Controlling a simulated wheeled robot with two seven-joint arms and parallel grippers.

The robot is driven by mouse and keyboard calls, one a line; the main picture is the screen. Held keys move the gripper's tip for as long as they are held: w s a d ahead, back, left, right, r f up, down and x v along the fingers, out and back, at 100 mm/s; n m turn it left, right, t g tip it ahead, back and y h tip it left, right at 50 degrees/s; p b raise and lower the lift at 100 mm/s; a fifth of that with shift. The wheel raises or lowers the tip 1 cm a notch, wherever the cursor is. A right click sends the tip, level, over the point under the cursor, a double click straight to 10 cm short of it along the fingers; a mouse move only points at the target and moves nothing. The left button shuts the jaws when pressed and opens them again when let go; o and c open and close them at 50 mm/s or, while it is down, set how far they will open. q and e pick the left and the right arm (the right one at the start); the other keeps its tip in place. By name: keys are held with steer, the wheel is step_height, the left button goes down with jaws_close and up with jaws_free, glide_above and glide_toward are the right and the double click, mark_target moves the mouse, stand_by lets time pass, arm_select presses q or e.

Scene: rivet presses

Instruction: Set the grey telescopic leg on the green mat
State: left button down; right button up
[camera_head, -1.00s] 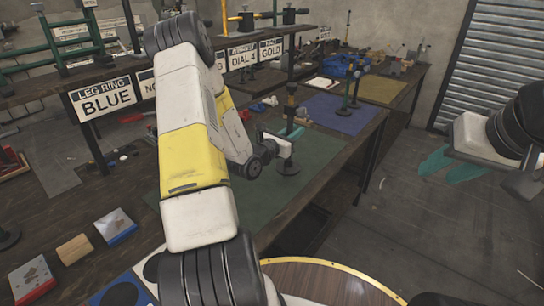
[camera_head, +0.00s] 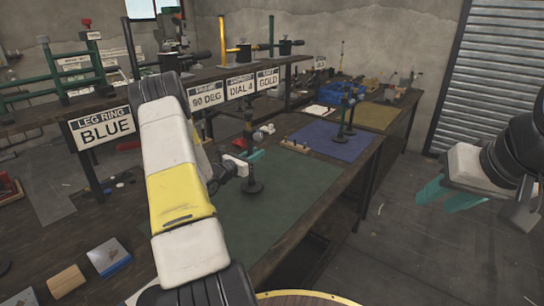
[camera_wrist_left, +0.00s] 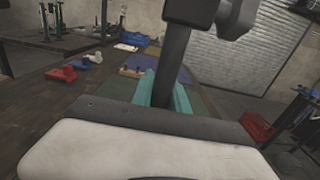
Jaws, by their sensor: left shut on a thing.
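The grey telescopic leg (camera_head: 252,172) is dark and upright, with a round foot at its lower end. My left gripper (camera_head: 247,157) is shut on the leg's shaft. The left wrist view shows the dark shaft (camera_wrist_left: 176,62) between the teal fingers. The foot appears over the green mat (camera_head: 290,195); I cannot tell whether it touches. My left arm hides part of the mat's left side. My right gripper (camera_head: 450,195) is open and empty, out over the floor at the right.
Beyond the green mat lie a blue mat (camera_head: 325,142) with other upright legs and a yellow mat (camera_head: 378,116). A sign-bearing shelf (camera_head: 200,78) runs along the back left. Small blocks lie at the front left. The mat's right part is clear.

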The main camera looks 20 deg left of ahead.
arm_select(q)
steer(key=shift+f, duration=1.3)
steer(key=c, duration=1.3)
jaws_free()
